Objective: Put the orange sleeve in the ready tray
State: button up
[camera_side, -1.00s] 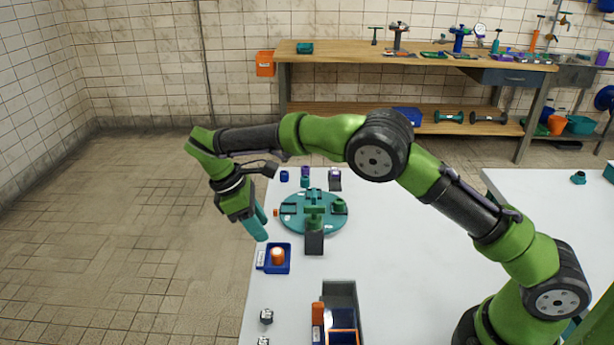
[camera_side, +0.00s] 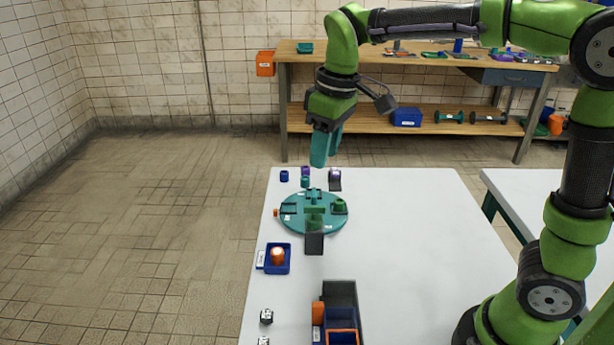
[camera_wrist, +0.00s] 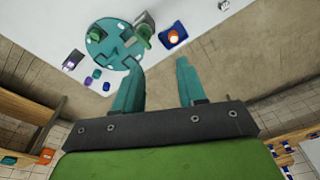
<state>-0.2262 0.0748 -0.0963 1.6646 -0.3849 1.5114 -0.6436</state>
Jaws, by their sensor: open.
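An orange sleeve (camera_side: 278,255) stands upright in a small blue tray (camera_side: 287,268) with a white label, near the left edge of the white table. The label is too small to read. In the wrist view the orange sleeve (camera_wrist: 174,39) and the blue tray (camera_wrist: 168,46) show at the top, right of the disc. My gripper (camera_side: 321,162) is open and empty, high above the far end of the table, pointing down. In the wrist view its teal fingers (camera_wrist: 160,65) are apart with nothing between them. It is well away from the sleeve and tray.
A teal round turntable (camera_side: 325,228) with several fixtures lies on the table beyond the tray. Small blue (camera_side: 284,176) and purple (camera_side: 305,171) cylinders stand behind it. Grey, blue and orange bins (camera_side: 340,291) sit at the front. The table's right part (camera_side: 420,230) is clear.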

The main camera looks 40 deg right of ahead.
jog(key=s+d+f+m+t, duration=0.1)
jog(key=s+m+t, duration=0.2)
jog(key=s, duration=0.4)
jog(key=s+d+f+m+t+y, duration=0.1)
jog(key=s+m+t, duration=0.1)
jog(key=s+m, duration=0.2)
jog(key=shift+s+d+f+m+t, duration=0.3)
jog(key=shift+s+d+t, duration=0.1)
jog(key=shift+s, duration=1.4)
